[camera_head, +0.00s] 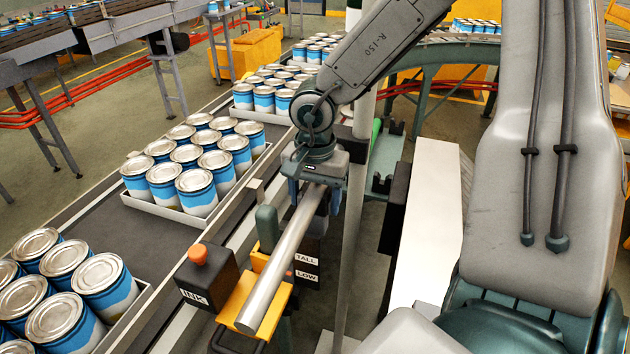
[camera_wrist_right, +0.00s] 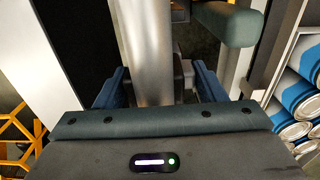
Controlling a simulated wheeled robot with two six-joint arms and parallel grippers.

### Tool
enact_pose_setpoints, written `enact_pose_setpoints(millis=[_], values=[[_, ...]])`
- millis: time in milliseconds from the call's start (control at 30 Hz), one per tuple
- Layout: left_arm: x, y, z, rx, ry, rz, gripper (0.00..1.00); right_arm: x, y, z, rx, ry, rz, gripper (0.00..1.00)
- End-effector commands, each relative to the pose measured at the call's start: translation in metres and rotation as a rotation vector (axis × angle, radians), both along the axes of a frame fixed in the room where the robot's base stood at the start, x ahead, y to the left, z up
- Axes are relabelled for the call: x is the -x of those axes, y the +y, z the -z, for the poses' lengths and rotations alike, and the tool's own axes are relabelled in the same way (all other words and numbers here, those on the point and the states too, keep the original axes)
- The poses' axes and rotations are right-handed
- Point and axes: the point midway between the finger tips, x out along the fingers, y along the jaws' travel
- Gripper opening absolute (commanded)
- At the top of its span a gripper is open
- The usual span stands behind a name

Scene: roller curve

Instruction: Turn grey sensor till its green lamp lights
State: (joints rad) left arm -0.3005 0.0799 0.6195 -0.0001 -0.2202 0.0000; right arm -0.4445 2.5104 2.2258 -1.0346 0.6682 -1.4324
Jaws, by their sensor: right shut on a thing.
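A long grey cylinder (camera_head: 285,255), which I take to be the grey sensor, slants down from my right gripper (camera_head: 318,190) over a yellow bracket (camera_head: 238,294). In the right wrist view the cylinder (camera_wrist_right: 148,50) runs up between the blue fingers of my right gripper (camera_wrist_right: 160,88). The right gripper is shut on it near its upper end. No lit green lamp is visible on the cylinder; part of it is hidden by the gripper. My left gripper is not in view.
A black INK box (camera_head: 205,280) with an orange knob stands left of the bracket. TALL and LOW labels (camera_head: 306,268) are just right of the cylinder. A blunt grey-green post (camera_head: 267,228) stands close by. Trays of blue-white cans (camera_head: 190,170) line the conveyor at left.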

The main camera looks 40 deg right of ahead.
Motion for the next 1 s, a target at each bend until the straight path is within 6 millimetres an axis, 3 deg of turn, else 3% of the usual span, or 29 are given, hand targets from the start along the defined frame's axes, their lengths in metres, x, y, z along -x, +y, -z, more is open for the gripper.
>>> enact_pose_setpoints(millis=[67,100,200,633,1000], values=[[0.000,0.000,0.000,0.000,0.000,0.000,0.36,0.000,0.000,-0.001,0.001,0.000,0.001,0.41],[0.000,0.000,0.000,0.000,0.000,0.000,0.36,0.000,0.000,-0.001,0.001,0.000,0.001,0.69],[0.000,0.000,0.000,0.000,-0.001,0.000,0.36,0.000,0.000,-0.001,0.001,0.000,0.001,0.85],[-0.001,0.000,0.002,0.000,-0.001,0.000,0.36,-0.001,0.000,-0.010,0.001,-0.004,0.002,0.85],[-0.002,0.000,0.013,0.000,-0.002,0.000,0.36,-0.001,0.000,-0.075,0.003,-0.007,0.003,0.85]])
